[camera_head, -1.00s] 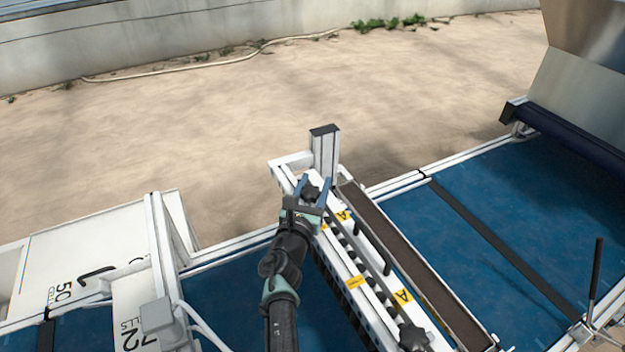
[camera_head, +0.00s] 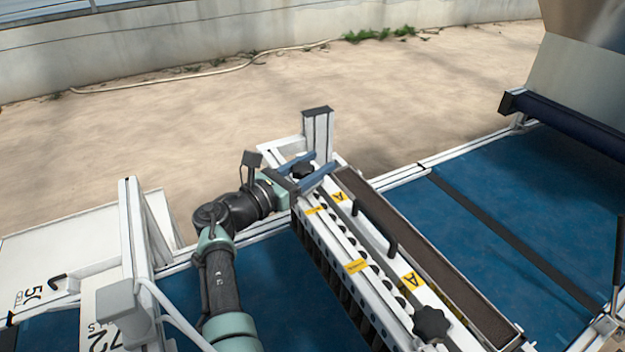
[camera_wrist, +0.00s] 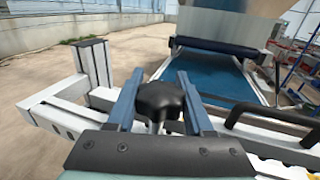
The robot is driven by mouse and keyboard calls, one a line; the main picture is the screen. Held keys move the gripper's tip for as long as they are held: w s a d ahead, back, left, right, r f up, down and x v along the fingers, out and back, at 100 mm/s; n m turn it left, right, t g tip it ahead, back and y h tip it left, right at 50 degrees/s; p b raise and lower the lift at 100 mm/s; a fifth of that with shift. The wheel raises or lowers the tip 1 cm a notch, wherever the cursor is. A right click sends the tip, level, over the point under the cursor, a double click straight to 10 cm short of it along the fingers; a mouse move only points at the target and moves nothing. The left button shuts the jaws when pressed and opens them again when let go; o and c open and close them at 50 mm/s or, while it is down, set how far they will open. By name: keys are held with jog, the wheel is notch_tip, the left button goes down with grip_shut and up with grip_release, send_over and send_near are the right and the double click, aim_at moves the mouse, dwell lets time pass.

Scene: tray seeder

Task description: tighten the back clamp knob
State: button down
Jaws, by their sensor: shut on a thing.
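The back clamp knob (camera_wrist: 160,100) is a black lobed knob on a metal stem, at the far end of the white seeder bar. In the head view the knob (camera_head: 302,171) shows between the fingers of my gripper (camera_head: 309,174). In the wrist view my gripper (camera_wrist: 163,98) has one blue finger on each side of the knob and is shut on it. The lower stem is partly hidden by the gripper body. A second, similar black knob (camera_head: 431,323) stands at the near end of the bar, apart from my gripper.
A grey upright post (camera_head: 317,132) stands just behind the back knob. A black handle (camera_head: 376,228) rises from the bar. The blue belt (camera_head: 480,215) runs under the bar to a metal hopper (camera_head: 580,85).

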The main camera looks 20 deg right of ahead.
aim_at(294, 176)
jog(key=shift+s+d+f+m+g+h+b, duration=0.15)
jog(key=shift+m+g+h+b, duration=0.65)
jog(key=shift+b, duration=1.45)
jog(key=shift+s+r+g+b, duration=0.1)
jog(key=shift+r+g+b, duration=0.1)
jog(key=shift+g+b, duration=0.5)
jog(key=shift+c, duration=1.5)
grip_release()
jog(key=shift+v, duration=3.75)
